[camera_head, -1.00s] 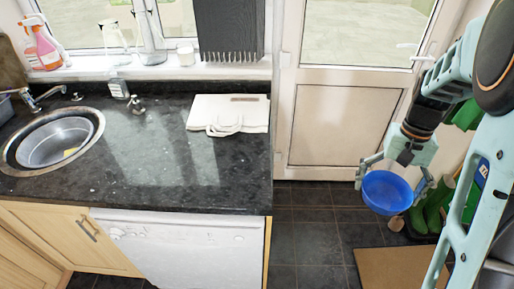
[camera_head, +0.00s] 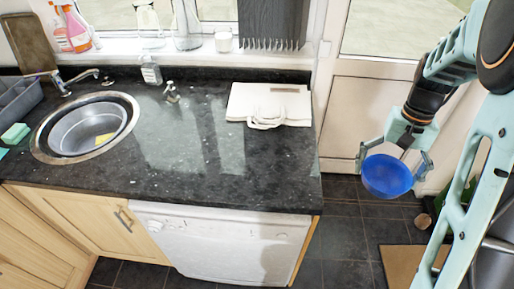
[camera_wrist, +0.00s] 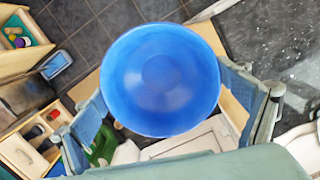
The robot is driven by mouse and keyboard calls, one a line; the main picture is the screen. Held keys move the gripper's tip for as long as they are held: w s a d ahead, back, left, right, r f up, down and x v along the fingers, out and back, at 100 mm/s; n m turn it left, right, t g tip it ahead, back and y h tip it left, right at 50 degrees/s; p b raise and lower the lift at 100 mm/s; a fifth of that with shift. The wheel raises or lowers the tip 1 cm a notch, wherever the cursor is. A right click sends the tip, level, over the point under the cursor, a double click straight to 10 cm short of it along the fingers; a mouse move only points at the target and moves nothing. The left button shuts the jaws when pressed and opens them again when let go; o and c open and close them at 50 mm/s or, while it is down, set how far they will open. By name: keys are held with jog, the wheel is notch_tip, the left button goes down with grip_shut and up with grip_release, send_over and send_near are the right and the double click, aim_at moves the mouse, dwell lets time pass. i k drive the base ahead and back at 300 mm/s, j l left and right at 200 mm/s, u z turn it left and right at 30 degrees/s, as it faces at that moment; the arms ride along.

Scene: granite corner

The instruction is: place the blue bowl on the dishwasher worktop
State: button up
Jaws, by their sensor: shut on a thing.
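The blue bowl (camera_head: 387,176) is in my gripper (camera_head: 394,160), held in the air to the right of the counter, over the dark tiled floor. In the wrist view the bowl (camera_wrist: 160,79) fills the middle, with a finger on either side of it. My gripper is shut on it. The dishwasher (camera_head: 222,243) is white and stands under the dark granite worktop (camera_head: 205,180). The worktop above it is bare toward the front.
A white board with a cloth (camera_head: 268,104) lies at the back right of the worktop. A round sink (camera_head: 85,128) and a tap (camera_head: 76,80) are at the left. A soap bottle (camera_head: 150,70) stands at the back. The door (camera_head: 370,110) is behind my gripper.

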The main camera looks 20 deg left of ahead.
aim_at(252, 167)
jog(key=j, duration=0.65)
jog(key=i+j, duration=0.1)
jog(key=j, duration=0.5)
